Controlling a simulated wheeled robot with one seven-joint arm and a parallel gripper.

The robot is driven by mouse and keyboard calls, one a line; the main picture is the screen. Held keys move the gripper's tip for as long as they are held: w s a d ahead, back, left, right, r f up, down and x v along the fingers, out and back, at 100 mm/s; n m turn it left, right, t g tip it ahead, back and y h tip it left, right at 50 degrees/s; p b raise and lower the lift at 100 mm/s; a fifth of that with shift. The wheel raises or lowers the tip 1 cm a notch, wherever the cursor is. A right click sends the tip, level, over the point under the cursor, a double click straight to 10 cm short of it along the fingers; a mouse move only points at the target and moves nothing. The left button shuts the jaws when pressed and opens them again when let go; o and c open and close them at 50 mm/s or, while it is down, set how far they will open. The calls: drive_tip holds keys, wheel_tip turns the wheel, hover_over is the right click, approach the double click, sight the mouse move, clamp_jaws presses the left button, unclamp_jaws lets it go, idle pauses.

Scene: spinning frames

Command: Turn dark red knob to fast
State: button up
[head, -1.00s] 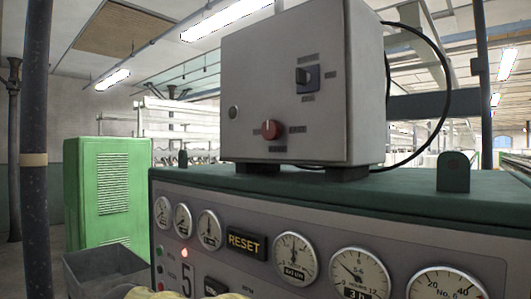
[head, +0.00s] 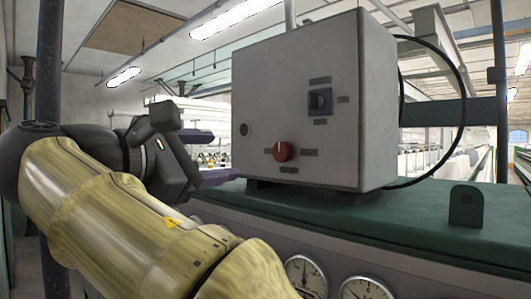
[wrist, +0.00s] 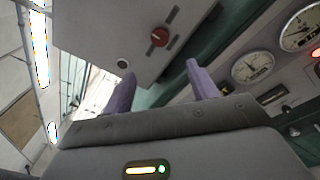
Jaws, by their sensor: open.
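The dark red knob (head: 283,151) is on the front of a grey control box (head: 260,105), low on its face. A pale mark on the knob points roughly up. Small labels sit left, right and below it, too small to read. The knob also shows in the wrist view (wrist: 160,37), beyond the fingers. My gripper (head: 208,155) is open and empty, left of the box and apart from the knob. Its two purple fingers are spread in the wrist view (wrist: 158,82), with the knob lying ahead, roughly between their directions.
A black switch on a blue plate (head: 320,101) sits above the knob, and a small dark button (head: 243,129) is to its left. The box stands on a green machine top (head: 400,225) with gauges (head: 306,274) below. A black cable (head: 462,110) loops at the right.

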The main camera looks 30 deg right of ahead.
sight(280, 153)
drive_tip(key=p+x, duration=0.2)
drive_tip(key=x, duration=1.5)
drive_tip(key=shift+w+d, duration=0.1)
drive_tip(key=c, duration=1)
